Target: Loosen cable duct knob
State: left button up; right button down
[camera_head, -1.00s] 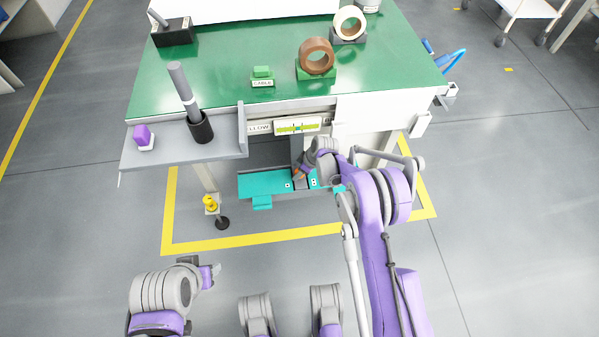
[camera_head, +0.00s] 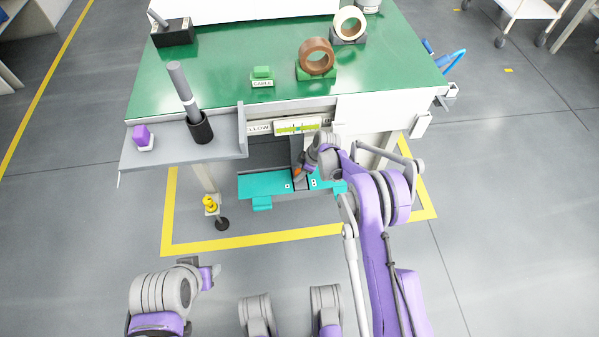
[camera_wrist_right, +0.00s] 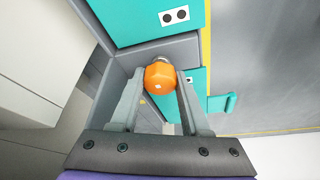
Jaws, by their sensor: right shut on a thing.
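The cable duct knob is orange and faceted, with a small white mark on its face, in the right wrist view (camera_wrist_right: 160,78). It sits in front of the grey duct (camera_wrist_right: 180,50) between teal panels (camera_wrist_right: 150,15). My right gripper (camera_wrist_right: 158,90) is shut on the knob, with one finger on each side. In the head view my right gripper (camera_head: 304,166) is at the grey upright under the bench, and the knob (camera_head: 298,172) shows only as a small orange patch. My left arm's end (camera_head: 208,276) is low at the left, away from the bench; its fingers are too small to read.
The green bench (camera_head: 225,60) stands above the teal panels. A grey side shelf (camera_head: 170,152) juts out at the left, holding a black cup and a purple block. A yellow knob on a stand (camera_head: 211,203) is below it. The floor in front is clear.

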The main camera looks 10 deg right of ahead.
jog(key=shift+c, duration=1.9)
grip_release()
jog(key=p+v, duration=0.2)
jog(key=v, duration=0.8)
jog(key=shift+r+p, duration=0.35)
jog(key=shift+p, duration=0.05)
jog(key=shift+d, duration=0.1)
